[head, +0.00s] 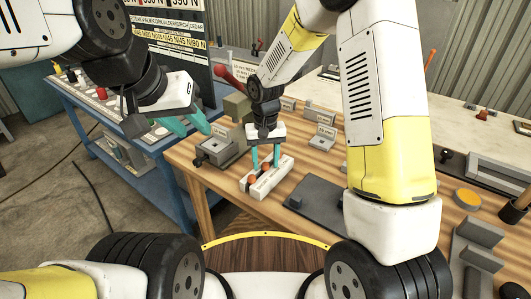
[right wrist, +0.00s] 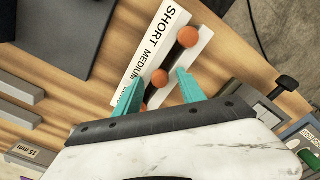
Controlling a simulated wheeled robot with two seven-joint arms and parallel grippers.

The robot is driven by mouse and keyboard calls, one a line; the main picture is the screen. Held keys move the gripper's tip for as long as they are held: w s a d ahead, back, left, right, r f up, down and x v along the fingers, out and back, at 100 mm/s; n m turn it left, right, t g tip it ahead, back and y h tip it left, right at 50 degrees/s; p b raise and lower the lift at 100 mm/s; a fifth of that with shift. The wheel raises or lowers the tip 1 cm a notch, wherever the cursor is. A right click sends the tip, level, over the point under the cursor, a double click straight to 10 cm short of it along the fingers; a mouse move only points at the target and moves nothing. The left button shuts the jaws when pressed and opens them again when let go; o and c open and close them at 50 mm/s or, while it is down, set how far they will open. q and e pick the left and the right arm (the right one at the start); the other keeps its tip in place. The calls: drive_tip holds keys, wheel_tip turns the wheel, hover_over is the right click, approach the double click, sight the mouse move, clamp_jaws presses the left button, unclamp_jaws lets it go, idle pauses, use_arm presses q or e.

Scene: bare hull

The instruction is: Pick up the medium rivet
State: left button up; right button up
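The medium rivet (right wrist: 160,78) has an orange round head and sits in a white rack (right wrist: 203,45) beside the printed word MEDIUM. The short rivet (right wrist: 188,37) is beside it, and a third orange head (right wrist: 144,105) is partly hidden behind my gripper. My right gripper (right wrist: 158,74) is open, its teal fingertips on either side of the medium rivet's head in this view. In the head view my right gripper (head: 265,166) points down over the rack (head: 270,184). I cannot tell whether the fingers touch the rivet. My left gripper (head: 188,123) is open and empty, away to the left.
The rack stands near the front edge of the wooden table (head: 225,185). A grey block fixture (head: 218,150) is behind it on the left, and a dark flat plate (head: 318,200) lies to its right. A blue bench (head: 75,100) stands at the left.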

clamp_jaws()
drive_tip(key=shift+r, duration=0.1)
